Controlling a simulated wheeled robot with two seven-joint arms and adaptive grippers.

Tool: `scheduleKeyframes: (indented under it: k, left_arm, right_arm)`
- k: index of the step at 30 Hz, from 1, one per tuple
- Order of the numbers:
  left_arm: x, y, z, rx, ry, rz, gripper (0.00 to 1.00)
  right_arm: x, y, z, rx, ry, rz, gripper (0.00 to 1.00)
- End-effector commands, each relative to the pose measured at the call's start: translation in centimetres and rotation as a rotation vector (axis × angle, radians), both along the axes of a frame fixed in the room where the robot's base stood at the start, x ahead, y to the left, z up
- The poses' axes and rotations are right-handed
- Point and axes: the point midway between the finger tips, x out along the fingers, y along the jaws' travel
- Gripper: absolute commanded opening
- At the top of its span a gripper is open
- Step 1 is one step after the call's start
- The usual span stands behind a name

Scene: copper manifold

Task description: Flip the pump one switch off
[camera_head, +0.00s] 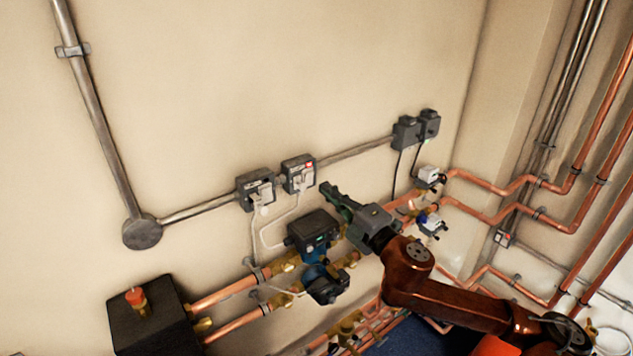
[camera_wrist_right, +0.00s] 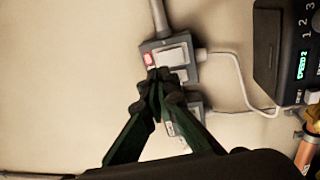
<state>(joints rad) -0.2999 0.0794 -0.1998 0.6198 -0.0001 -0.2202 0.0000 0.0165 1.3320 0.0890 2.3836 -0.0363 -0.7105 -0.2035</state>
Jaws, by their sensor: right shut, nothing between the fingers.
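Two grey switch boxes with white rockers are on the wall in the head view, a left one (camera_head: 256,189) and a right one (camera_head: 299,175). The right one shows a red mark at its upper right. In the right wrist view the box with the red mark (camera_wrist_right: 176,54) is just beyond my fingertips; the other box (camera_wrist_right: 193,104) is partly hidden behind my fingers. I cannot read which box is pump one. My right gripper (camera_head: 330,190), also in the right wrist view (camera_wrist_right: 154,80), is shut and empty, pointing at the red-marked box; contact cannot be told. My left gripper is out of view.
A dark pump (camera_head: 313,228) with a lit display, also in the right wrist view (camera_wrist_right: 287,50), sits below the switches on copper pipes (camera_head: 225,291). White cables hang from the boxes. Grey sockets (camera_head: 408,132) are farther right. The wall above is clear.

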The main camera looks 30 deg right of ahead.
Motion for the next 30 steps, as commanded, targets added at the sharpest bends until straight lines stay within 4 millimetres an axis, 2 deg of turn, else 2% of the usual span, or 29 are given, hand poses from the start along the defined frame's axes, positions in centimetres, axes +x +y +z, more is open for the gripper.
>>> scheduleKeyframes:
  k: [6,12,30]
  left_arm:
    - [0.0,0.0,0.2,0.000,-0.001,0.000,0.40]
    - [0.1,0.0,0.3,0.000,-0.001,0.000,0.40]
    - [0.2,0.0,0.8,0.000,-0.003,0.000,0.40]
  right_arm:
    - [2.7,0.2,0.6,0.000,-0.003,0.000,0.00]
    - [4.4,0.4,0.6,0.000,-0.001,-0.001,0.00]
    - [5.3,0.4,0.9,0.001,-0.001,-0.001,0.00]
